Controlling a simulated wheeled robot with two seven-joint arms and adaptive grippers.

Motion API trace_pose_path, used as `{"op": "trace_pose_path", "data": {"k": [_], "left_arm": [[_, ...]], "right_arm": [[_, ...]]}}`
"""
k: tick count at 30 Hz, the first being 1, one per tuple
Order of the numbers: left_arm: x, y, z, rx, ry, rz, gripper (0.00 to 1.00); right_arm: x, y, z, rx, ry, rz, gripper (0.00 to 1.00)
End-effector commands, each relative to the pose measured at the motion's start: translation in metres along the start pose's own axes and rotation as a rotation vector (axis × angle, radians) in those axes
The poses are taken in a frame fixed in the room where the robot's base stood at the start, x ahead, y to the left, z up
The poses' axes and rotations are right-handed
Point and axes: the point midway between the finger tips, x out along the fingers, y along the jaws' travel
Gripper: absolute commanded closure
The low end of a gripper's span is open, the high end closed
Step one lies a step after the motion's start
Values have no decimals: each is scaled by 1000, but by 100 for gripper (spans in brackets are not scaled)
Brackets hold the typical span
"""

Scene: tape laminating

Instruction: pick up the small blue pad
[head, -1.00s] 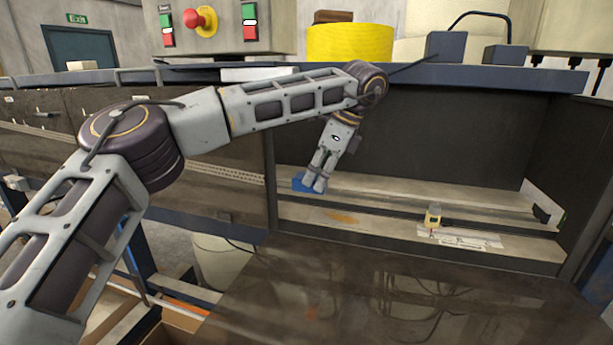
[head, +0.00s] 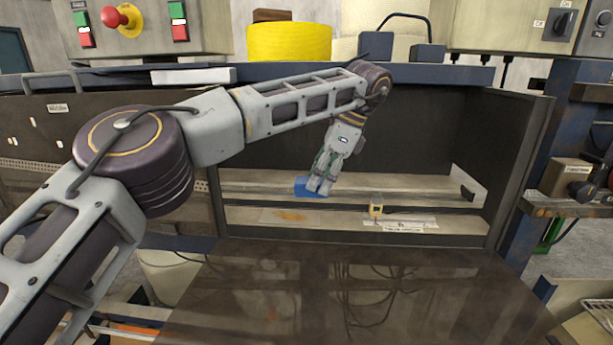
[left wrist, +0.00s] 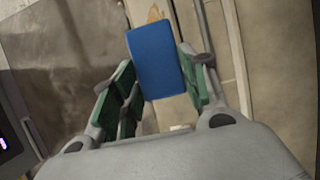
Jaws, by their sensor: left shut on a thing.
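The small blue pad (head: 308,188) is a flat blue rectangle at the tips of my left gripper (head: 319,188), in front of the machine's open recess. In the left wrist view the blue pad (left wrist: 158,60) sits between the green-lined fingers of the left gripper (left wrist: 160,85), which is shut on it. The pad appears held above the pale ledge, though the exact gap cannot be told. My right gripper is not in view.
A dark glossy panel (head: 340,290) fills the foreground. A yellow roll (head: 289,42) stands on top. The recess's dark side wall (head: 522,165) bounds the right.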

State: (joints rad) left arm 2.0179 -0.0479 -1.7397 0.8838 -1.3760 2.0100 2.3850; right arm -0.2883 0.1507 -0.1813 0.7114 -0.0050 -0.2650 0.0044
Motion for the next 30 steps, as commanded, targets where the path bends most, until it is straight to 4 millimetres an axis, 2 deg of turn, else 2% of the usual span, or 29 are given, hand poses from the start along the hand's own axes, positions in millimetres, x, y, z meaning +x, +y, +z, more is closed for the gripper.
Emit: {"op": "trace_pose_path", "data": {"k": [10, 27, 28, 30], "left_arm": [[-8, 0, -19, 0, 0, 1, 75], [-9, 0, -21, 0, 0, 0, 75], [-9, 0, -21, 0, 0, 0, 59], [-9, 0, -21, 0, 0, 0, 68]], "right_arm": [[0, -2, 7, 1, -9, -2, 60], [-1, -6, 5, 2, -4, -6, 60], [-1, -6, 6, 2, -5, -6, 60], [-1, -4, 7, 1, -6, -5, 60]]}}
